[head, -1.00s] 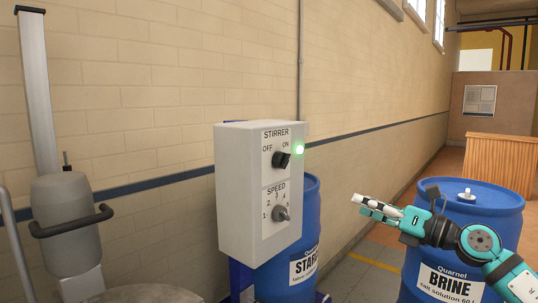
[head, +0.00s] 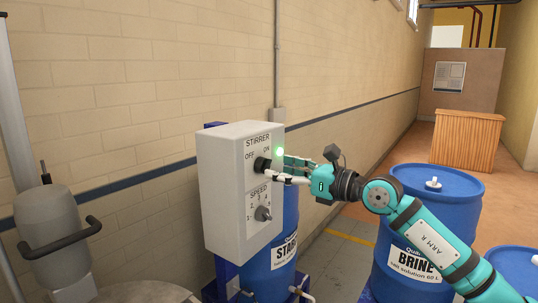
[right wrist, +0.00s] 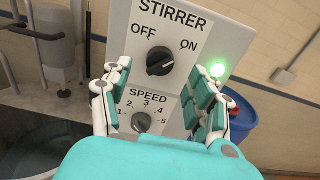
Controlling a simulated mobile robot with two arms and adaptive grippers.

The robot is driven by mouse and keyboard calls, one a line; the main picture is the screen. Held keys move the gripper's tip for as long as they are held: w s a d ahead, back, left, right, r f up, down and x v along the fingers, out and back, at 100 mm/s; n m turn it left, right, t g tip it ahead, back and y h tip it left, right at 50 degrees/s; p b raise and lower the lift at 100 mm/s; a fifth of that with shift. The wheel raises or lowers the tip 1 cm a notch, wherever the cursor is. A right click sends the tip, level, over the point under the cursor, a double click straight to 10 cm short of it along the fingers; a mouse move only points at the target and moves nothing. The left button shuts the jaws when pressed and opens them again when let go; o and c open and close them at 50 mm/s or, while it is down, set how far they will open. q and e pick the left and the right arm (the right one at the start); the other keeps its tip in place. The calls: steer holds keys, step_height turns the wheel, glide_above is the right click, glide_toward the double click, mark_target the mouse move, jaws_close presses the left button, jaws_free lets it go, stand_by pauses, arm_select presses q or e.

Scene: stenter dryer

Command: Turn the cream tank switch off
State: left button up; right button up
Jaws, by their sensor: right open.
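The switch is a black knob (head: 263,165) between the labels OFF and ON on a light grey control box marked STIRRER (head: 225,190). In the right wrist view the knob (right wrist: 160,61) is turned towards ON, and the green lamp (right wrist: 217,70) beside it is lit. My right gripper (head: 287,171) is at the front of the box by the knob. Its fingers are open, one on each side of the knob in the right wrist view (right wrist: 166,82); I see no clear contact. My left gripper is out of view.
A SPEED knob (head: 263,214) sits just below the switch. A blue starch drum (head: 285,225) stands behind the box and a blue brine drum (head: 430,215) to the right. A grey unit with a dark handle (head: 52,230) stands at the left.

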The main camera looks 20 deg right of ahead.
mark_target(270, 164)
steer(key=p+x, duration=0.1)
steer(key=x, duration=0.2)
steer(key=shift+w+a, duration=0.15)
steer(key=shift+w, duration=0.1)
steer(key=shift+w+a, duration=0.2)
steer(key=shift+a, duration=0.05)
steer(key=shift+d+f, duration=0.1)
steer(key=shift+c, duration=0.4)
